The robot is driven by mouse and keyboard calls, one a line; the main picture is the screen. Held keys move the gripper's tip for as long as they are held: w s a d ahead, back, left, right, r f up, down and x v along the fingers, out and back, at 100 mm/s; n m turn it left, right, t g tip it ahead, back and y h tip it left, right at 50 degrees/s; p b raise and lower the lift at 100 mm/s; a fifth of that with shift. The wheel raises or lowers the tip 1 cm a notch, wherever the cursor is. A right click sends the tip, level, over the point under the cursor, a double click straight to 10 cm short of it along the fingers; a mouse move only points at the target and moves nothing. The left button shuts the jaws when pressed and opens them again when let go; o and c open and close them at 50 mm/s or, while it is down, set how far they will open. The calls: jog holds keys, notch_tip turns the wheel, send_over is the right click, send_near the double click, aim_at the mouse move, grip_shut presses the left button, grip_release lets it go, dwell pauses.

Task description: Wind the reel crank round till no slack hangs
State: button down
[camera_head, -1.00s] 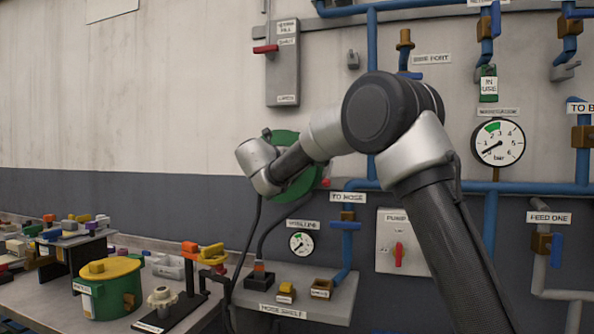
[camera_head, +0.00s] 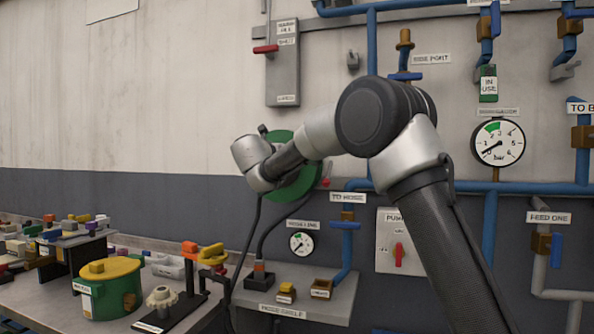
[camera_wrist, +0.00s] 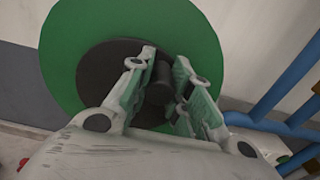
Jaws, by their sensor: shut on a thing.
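The green reel (camera_head: 303,183) is on the wall, partly hidden behind my arm in the head view. It fills much of the wrist view as a green disc (camera_wrist: 75,40) with a dark hub (camera_wrist: 95,72). My gripper (camera_wrist: 165,62) is shut on the dark crank handle (camera_wrist: 161,84) in front of the hub, one finger on each side. The head view does not show my fingers clearly. A black hose (camera_head: 250,235) hangs from the reel area past the left end of the hose shelf. Another dark line (camera_head: 272,232) curves down to a fitting on that shelf.
The hose shelf (camera_head: 335,300) below holds small yellow and brown blocks. A bench at left carries a green drum with a yellow lid (camera_head: 108,290) and several small parts. Blue pipes (camera_wrist: 290,80), gauges and a pump switch (camera_head: 399,254) are on the wall at right.

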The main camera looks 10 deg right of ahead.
jog(key=shift+w+a+r, duration=0.3)
jog(key=shift+w+a, duration=0.05)
jog(key=shift+a, duration=0.4)
jog(key=shift+w+a, duration=0.3)
jog(key=shift+a, duration=0.2)
jog(key=shift+w+a, duration=0.4)
jog(key=shift+a, duration=0.3)
